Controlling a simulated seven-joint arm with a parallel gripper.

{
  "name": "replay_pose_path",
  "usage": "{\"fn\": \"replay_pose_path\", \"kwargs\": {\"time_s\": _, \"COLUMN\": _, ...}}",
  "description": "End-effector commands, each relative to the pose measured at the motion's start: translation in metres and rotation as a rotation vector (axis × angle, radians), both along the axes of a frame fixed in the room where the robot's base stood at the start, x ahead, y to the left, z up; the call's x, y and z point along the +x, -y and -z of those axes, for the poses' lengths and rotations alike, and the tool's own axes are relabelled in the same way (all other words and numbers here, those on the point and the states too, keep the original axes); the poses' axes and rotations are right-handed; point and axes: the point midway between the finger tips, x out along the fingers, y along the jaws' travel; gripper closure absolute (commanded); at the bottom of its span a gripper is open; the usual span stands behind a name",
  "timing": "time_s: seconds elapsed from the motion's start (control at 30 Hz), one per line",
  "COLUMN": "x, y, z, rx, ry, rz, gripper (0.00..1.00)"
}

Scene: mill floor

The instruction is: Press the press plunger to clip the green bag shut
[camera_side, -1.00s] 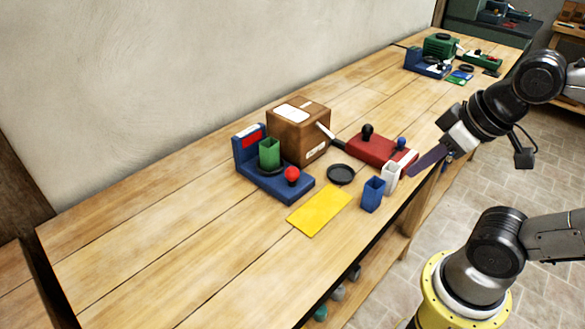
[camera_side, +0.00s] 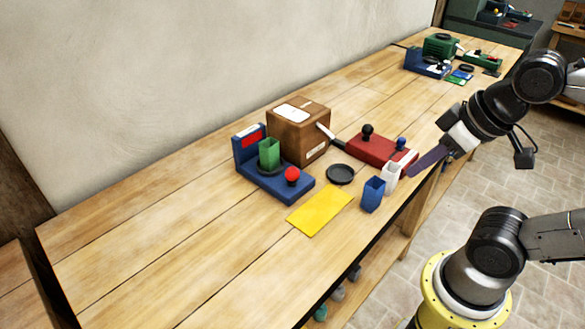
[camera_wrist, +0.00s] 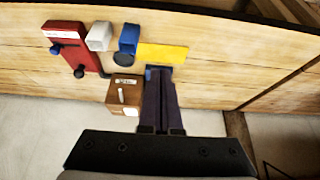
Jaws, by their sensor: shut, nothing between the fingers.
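The green bag (camera_side: 269,153) stands upright, open at the top, on a black round pan of the blue device (camera_side: 285,187), which has a red ball knob (camera_side: 292,174). A red block (camera_side: 376,151) to the right carries a black knob (camera_side: 367,130) and a blue knob (camera_side: 401,143); which knob is the press plunger is not marked. The red block also shows in the wrist view (camera_wrist: 72,38). My gripper (camera_side: 412,173) is shut and empty at the table's right front edge, apart from the green bag. In the wrist view its fingers (camera_wrist: 158,70) hide most of the blue device and the green bag.
A brown box (camera_side: 306,143) stands behind, between the blue device and the red block. A black dish (camera_side: 341,174), a white container (camera_side: 391,178), a blue container (camera_side: 373,195) and a yellow sheet (camera_side: 320,211) lie in front. The table's left part is clear.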

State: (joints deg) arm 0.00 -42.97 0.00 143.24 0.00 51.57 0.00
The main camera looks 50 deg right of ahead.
Motion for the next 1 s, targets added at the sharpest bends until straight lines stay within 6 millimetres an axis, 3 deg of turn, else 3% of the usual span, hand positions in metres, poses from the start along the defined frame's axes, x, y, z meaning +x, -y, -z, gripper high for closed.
{"fn": "replay_pose_path", "kwargs": {"time_s": 0.63, "x": 0.003, "y": 0.0, "z": -0.002, "rx": 0.015, "ry": 0.016, "rz": 0.03, "gripper": 1.0}}
{"fn": "replay_pose_path", "kwargs": {"time_s": 0.77, "x": 0.023, "y": 0.017, "z": -0.017, "rx": -0.037, "ry": 0.126, "rz": 0.087, "gripper": 1.0}}
{"fn": "replay_pose_path", "kwargs": {"time_s": 1.0, "x": 0.081, "y": 0.053, "z": -0.066, "rx": -0.23, "ry": 0.376, "rz": 0.098, "gripper": 1.0}}
